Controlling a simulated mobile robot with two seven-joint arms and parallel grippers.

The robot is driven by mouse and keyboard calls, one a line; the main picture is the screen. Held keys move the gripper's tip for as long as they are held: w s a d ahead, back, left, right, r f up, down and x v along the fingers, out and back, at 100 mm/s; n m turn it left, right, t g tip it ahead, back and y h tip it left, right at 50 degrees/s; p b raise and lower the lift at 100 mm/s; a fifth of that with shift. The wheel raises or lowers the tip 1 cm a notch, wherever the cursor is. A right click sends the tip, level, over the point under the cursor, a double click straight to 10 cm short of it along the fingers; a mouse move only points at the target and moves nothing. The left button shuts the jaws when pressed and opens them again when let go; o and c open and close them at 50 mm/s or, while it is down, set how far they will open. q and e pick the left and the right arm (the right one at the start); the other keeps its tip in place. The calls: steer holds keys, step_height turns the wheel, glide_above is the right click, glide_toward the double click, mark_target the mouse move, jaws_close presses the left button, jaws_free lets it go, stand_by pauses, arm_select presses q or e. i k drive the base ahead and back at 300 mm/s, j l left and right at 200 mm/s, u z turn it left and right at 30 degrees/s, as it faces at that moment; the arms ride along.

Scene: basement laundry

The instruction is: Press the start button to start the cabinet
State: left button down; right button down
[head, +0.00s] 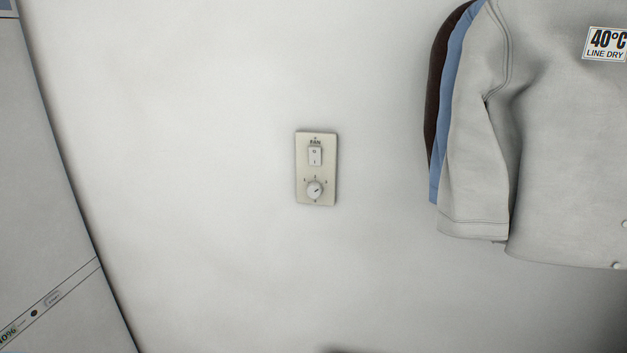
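A tall pale grey cabinet (50,180) stands at the left edge, only partly in view and tilted in the picture. A narrow strip crosses its front low down. On the strip are a small dark round spot (34,313), a small outlined oval mark (53,299) and part of a printed name ending in "096". I cannot tell which of these marks is the start button. Neither of my grippers shows in the head view.
A cream wall plate (316,192) marked FAN carries a white rocker switch (315,156) and a round dial (315,190). A pale shirt (550,150) with a "40°C LINE DRY" label (606,44) hangs at right, with blue and dark garments behind.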

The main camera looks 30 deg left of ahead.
mark_target(52, 299)
steer(key=u, duration=2.65)
